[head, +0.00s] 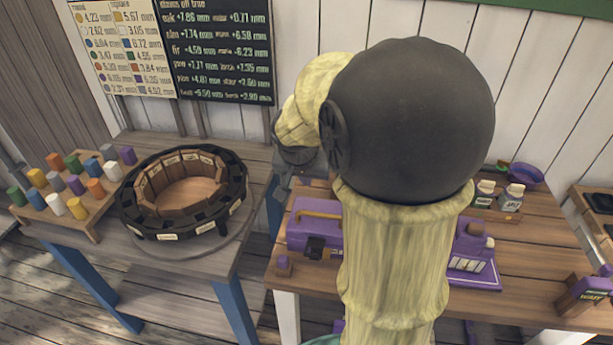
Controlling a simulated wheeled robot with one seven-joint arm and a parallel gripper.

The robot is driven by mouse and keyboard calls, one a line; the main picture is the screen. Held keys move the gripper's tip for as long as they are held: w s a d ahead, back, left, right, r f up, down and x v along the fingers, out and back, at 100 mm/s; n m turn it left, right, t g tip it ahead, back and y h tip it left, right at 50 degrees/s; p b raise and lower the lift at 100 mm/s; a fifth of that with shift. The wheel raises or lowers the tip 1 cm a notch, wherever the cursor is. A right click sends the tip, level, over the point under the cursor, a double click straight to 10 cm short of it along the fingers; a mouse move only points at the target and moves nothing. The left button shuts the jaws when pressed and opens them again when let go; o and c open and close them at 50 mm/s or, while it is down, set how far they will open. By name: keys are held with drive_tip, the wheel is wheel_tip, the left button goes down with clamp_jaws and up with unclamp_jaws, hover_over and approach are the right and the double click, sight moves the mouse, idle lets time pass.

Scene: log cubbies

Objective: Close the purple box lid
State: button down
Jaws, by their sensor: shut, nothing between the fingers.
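A purple box-like body (310,232) stands on the right-hand wooden table, with a tan bar across its top and a dark block on its front. A purple part with pale labels (473,262) shows on the other side of my arm; whether both are one box is hidden. I cannot make out a lid or how far it stands open. Another purple box (583,292) with lettering sits at the right edge.
A dark ring-shaped holder (237,211) and a wooden rack (84,218) of coloured cylinders are on the left table. Two small cartons (511,197) and a purple bowl (524,176) stand at the back right. A gap separates the tables. My arm hides the middle.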

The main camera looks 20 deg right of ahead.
drive_tip(key=s+a+r+b, duration=0.2)
drive_tip(key=s+a, duration=0.3)
drive_tip(key=s, duration=0.2)
drive_tip(key=shift+s+a, duration=0.2)
drive_tip(key=shift+s, duration=0.1)
drive_tip(key=s+a+f+n+y+p, duration=0.1)
drive_tip(key=s+f+n, duration=0.1)
drive_tip(key=f, duration=0.3)
drive_tip(key=s+a+f+n+g+y+p, duration=0.1)
drive_tip(key=s+a+f+n+y, duration=0.1)
drive_tip(key=f+n, duration=0.3)
drive_tip(key=shift+s+a+f+g, duration=0.2)
drive_tip(key=shift+s+f+g, duration=0.1)
drive_tip(key=shift+s+f, duration=0.1)
